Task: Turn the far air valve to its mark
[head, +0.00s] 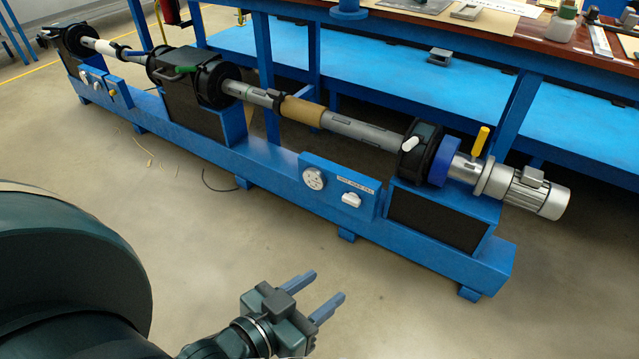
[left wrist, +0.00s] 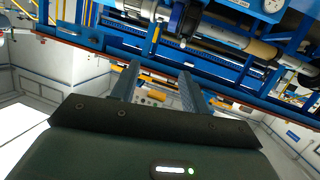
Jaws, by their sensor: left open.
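A blue bushing winder runs from the far left to the right of the head view. Its far blue panel (head: 105,98) carries small pale dials or knobs (head: 84,76) and an orange-yellow knob (head: 112,92); which is the air valve, and its mark, are too small to tell. The near panel (head: 335,184) has a round white gauge (head: 314,178) and a white handle (head: 351,199). My left gripper (head: 327,285) is open and empty over the floor in front of the near panel, apart from the machine. Its fingers (left wrist: 158,72) also show in the left wrist view. My right gripper is out of view.
The long shaft (head: 360,131) with a tan sleeve (head: 302,112) lies along the machine, ending at a grey motor (head: 530,190). A blue bench with a brown top (head: 480,29) stands behind.

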